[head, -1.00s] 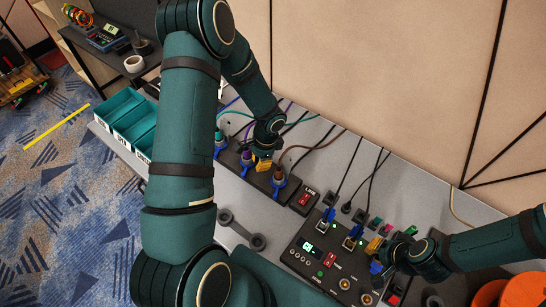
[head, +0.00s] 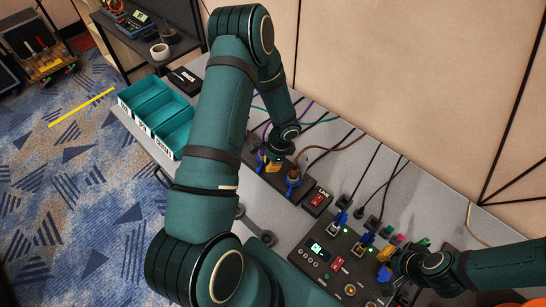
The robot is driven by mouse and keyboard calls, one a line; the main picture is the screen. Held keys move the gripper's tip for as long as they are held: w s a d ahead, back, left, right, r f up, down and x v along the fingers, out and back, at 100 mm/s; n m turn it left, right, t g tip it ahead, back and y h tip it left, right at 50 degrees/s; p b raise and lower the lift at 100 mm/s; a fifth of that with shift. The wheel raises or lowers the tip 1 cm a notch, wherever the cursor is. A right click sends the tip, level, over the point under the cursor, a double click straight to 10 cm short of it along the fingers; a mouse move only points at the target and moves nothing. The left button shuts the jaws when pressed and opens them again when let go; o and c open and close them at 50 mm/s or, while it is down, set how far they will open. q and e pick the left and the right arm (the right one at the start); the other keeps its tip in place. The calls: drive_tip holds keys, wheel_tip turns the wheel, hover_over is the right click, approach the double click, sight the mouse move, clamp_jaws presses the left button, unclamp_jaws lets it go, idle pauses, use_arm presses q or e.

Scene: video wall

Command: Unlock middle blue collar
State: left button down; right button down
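A dark strip on the bench carries a row of cable connectors with blue collars. The right connector (head: 293,180), with a brown cable, shows its blue collar clearly. The middle connector (head: 261,158), with a purple cable, is mostly hidden behind my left gripper and arm. My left gripper (head: 271,164) points down at the middle connector, with a yellow part showing low beside it. Whether its fingers touch the collar cannot be seen. My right gripper (head: 388,270) is over the right end of the black control panel (head: 322,262), close to a blue part. Its fingers are unclear.
Blue-handled plugs (head: 365,241) stand in the panel's back edge. A red-switch box (head: 317,201) lies between strip and panel. Teal bins (head: 165,112) stand at the left bench end. A dark grey tool (head: 259,232) lies in front of the strip. Loose cables run behind.

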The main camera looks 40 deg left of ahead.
sight(264, 175)
use_arm(q)
drive_tip(key=shift+x, duration=1.75)
drive_tip(key=shift+s+a+m+b, duration=0.3)
drive_tip(key=shift+m+b, duration=0.25)
drive_tip(key=shift+m, duration=0.15)
use_arm(e)
drive_tip(key=shift+s+f, duration=0.15)
drive_tip(key=shift+f, duration=0.45)
